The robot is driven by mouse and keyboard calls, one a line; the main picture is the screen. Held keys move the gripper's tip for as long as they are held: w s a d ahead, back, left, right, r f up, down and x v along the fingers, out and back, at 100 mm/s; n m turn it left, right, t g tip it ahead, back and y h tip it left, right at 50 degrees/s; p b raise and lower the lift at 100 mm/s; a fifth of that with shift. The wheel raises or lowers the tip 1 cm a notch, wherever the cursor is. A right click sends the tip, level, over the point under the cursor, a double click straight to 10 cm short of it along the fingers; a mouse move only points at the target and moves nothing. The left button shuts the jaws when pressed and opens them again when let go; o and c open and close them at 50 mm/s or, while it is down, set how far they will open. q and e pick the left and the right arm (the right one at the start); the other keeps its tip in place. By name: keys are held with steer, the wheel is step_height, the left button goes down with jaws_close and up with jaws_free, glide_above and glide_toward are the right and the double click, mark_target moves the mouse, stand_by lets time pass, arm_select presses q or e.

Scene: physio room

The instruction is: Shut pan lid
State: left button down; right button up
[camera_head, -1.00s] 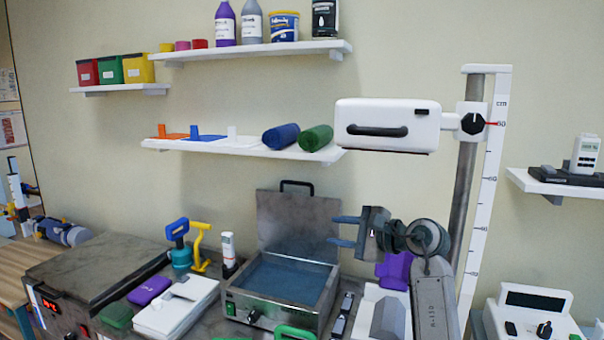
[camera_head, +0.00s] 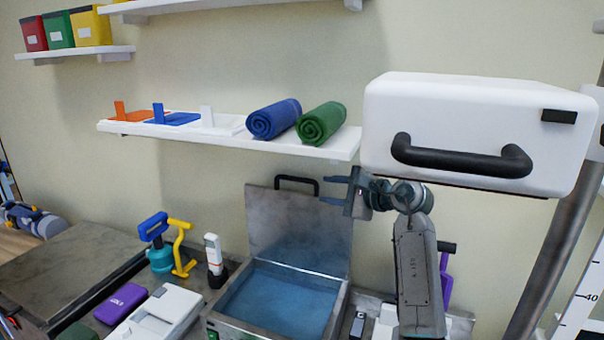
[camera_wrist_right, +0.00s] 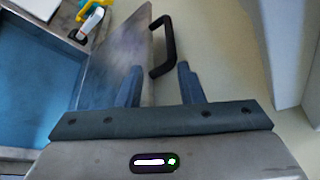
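The metal pan (camera_head: 283,300) sits on the bench with blue content inside. Its lid (camera_head: 300,232) stands open and upright at the back, with a black handle (camera_head: 297,181) on its top edge. My right gripper (camera_head: 328,191) is open and empty, just right of the lid near its top right edge. In the right wrist view the two fingers (camera_wrist_right: 158,84) point toward the lid (camera_wrist_right: 118,62) and the black handle (camera_wrist_right: 166,46), apart from the handle; whether a finger touches the lid I cannot tell. My left gripper is not in view.
A white boxy unit with a black handle (camera_head: 480,130) hangs at the right, close above my right arm. A white shelf (camera_head: 230,137) with blue and green rolls is above the lid.

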mark_target(304, 180)
steer(key=p+x, duration=0.1)
steer(key=x, duration=0.2)
steer(key=r+p+x, duration=0.1)
steer(key=x, duration=0.1)
steer(key=p+x, duration=0.2)
steer(key=x, duration=0.1)
steer(key=shift+w+a+r, duration=0.35)
steer(key=shift+w+r, duration=0.05)
steer(key=shift+w+a+f+p, duration=0.15)
steer(key=shift+a+p, duration=0.1)
steer(key=shift+p, duration=0.25)
steer(key=shift+w+a+f, duration=0.1)
steer(key=shift+f, duration=0.05)
jaws_close()
